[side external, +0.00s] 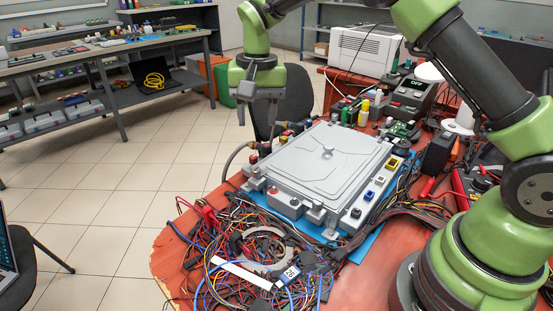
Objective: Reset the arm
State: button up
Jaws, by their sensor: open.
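My gripper (256,112) hangs pointing down in the upper middle of the side external view. Its jaws are apart with nothing between them. It is above and left of the grey metal case (325,160), in the air and touching nothing. The case lies flat on a blue mat (368,243) on the red table (178,262). Hose ends with coloured fittings (253,158) sit along the case's left edge. My green and black arm arches over from the right side.
A tangle of wires (250,262) covers the table in front of the case. Bottles (363,112), a power unit (410,95) and a white printer (365,48) stand behind. A black chair (290,95) stands behind my gripper. Open floor lies to the left.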

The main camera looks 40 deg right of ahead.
jog(key=s+r+n+t, duration=0.1)
jog(key=s+r+t, duration=0.1)
jog(key=s+r, duration=0.55)
jog(key=s+r+n+t+y, duration=0.1)
jog(key=s+r+t, duration=0.1)
jog(key=s, duration=0.7)
jog(key=s+r+n+t, duration=0.1)
jog(key=s+r+t, duration=0.1)
jog(key=s, duration=0.7)
jog(key=shift+s+r+n+t+y, duration=0.3)
jog(key=shift+s+r+y, duration=0.05)
jog(key=shift+y, duration=0.05)
